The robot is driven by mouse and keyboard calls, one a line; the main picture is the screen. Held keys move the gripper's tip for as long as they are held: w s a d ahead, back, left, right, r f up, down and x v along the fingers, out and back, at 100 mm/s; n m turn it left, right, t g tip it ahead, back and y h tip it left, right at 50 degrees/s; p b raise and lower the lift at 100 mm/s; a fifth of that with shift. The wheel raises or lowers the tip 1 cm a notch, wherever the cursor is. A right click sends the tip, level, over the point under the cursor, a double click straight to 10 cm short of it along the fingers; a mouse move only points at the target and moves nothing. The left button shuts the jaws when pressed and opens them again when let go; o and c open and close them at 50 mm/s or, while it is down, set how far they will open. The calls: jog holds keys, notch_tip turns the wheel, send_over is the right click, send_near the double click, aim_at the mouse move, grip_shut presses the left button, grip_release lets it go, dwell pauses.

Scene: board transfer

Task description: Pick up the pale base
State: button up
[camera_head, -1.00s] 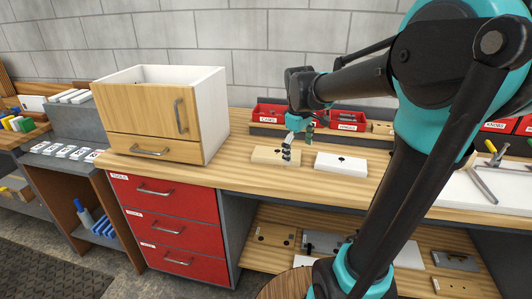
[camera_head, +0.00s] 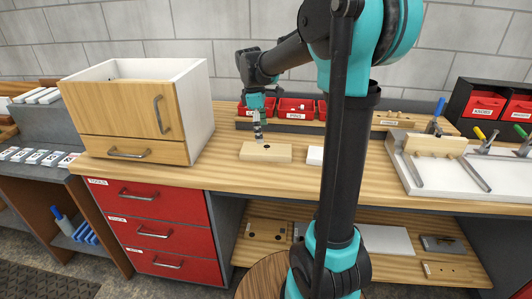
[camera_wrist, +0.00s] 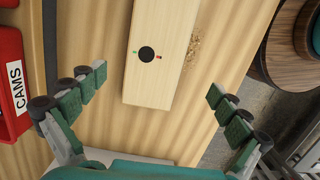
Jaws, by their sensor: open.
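The pale base (camera_head: 278,153) is a light wooden board lying flat on the bench, with a black round spot on its top. In the wrist view the pale base (camera_wrist: 160,27) runs up from the middle, with small green and red marks beside the spot. My gripper (camera_head: 258,137) points down over it in the head view. In the wrist view my gripper (camera_wrist: 156,80) is open and empty, one finger on each side of the board, with a gap to both edges. Its height above the board is hard to tell.
A white block (camera_head: 315,155) lies right of the base, partly hidden by my arm. Red bins (camera_head: 294,108) stand behind on a rack; one labelled CAMS (camera_wrist: 12,85) is left in the wrist view. A wooden cabinet (camera_head: 120,110) stands left. A clamp fixture (camera_head: 440,146) is at right.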

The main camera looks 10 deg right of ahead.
aim_at(266, 149)
jog(key=f, duration=0.3)
jog(key=d+f, duration=0.1)
jog(key=f, duration=0.3)
jog(key=shift+w+d, duration=0.2)
jog(key=c, duration=1.5)
jog(key=shift+o, duration=0.2)
